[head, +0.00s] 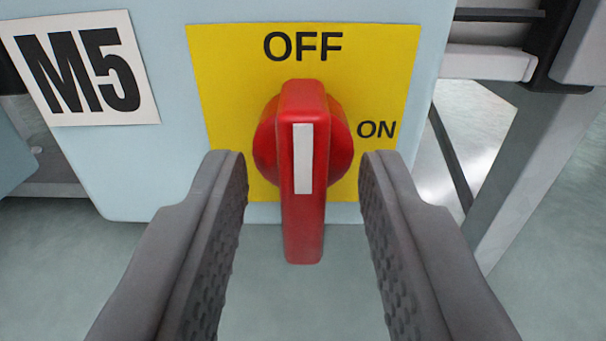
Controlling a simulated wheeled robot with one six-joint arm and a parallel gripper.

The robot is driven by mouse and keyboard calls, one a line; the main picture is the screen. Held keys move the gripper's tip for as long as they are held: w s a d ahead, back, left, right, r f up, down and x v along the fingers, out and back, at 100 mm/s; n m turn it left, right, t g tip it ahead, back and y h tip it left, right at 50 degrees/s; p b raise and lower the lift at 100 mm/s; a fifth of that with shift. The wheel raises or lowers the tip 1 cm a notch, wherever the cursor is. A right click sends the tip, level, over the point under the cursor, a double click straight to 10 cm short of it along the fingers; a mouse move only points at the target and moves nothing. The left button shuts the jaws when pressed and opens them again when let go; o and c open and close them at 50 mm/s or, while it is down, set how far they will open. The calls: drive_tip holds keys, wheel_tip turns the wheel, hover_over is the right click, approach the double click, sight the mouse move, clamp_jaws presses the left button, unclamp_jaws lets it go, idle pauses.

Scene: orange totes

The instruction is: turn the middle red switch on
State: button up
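The red switch (303,215) is a rotary knob with a long raised handle and a white stripe. It sits on a yellow plate (225,70) marked OFF at the top and ON at the right. Its handle stands vertical, in line with OFF. My gripper (303,165) is open, with one grey finger on each side of the handle. There is a visible gap between each finger and the handle. Only this one switch is in view.
The plate is on a light blue panel (165,170) with a white M5 label (80,70) to the left. A grey metal post (540,150) and frame parts stand at the right. Grey floor (50,260) shows below.

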clamp_jaws()
drive_tip(key=shift+r, duration=0.1)
drive_tip(key=m, duration=0.4)
drive_tip(key=shift+m, duration=0.4)
drive_tip(key=m, duration=0.4)
drive_tip(key=shift+w+a+r+m, duration=0.1)
drive_tip(key=shift+m, duration=0.2)
drive_tip(key=m, duration=0.4)
drive_tip(key=shift+r, duration=0.1)
drive_tip(key=shift+m, duration=2.2)
unclamp_jaws()
